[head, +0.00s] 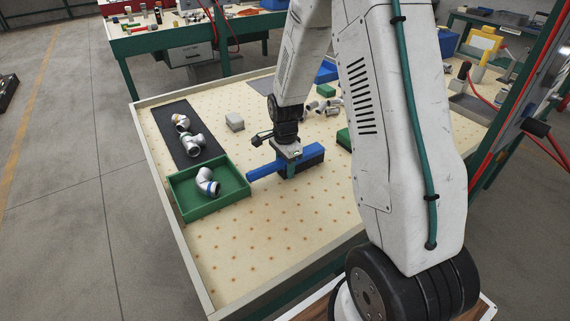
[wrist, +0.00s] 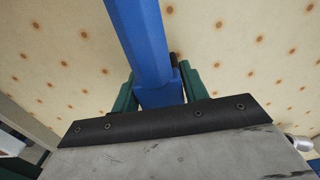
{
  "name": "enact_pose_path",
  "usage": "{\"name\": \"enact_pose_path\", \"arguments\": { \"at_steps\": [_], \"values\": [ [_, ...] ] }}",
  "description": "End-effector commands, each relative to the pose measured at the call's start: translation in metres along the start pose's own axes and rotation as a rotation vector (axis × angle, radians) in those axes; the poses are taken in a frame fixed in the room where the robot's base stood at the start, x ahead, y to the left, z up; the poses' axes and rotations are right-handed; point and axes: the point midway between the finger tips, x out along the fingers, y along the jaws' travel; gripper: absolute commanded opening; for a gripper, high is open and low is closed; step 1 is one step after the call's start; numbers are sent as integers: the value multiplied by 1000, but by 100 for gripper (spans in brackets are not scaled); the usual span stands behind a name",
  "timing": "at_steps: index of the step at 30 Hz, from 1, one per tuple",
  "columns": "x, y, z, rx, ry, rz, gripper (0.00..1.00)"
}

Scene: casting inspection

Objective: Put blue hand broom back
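The blue hand broom (head: 268,171) is over the pegboard-like table top, right of the green tray, its handle pointing left and its dark bristles to the right. My gripper (head: 291,170) is above the broom, with its green fingers around it. In the wrist view, the broom's blue handle (wrist: 140,40) runs up the picture from between the fingers (wrist: 160,85), which sit close against both sides of the blue body. The gripper looks shut on the broom. Whether the broom touches the table I cannot tell.
The green tray (head: 240,199) holds a pipe elbow (head: 207,182). A dark mat (head: 165,125) with more fittings (head: 190,143) lies behind it. Grey fittings (head: 333,106) and a blue bin (head: 327,72) are behind my arm. The front table area is clear.

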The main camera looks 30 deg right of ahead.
Motion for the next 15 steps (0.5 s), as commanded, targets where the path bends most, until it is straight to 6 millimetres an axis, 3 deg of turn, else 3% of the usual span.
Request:
{"name": "enact_pose_path", "arguments": {
  "at_steps": [10, 15],
  "values": [
    [-2, 0, 0, 0, 0, -1, 62],
    [-19, -1, 0, 0, 1, -4, 62]
  ]
}}
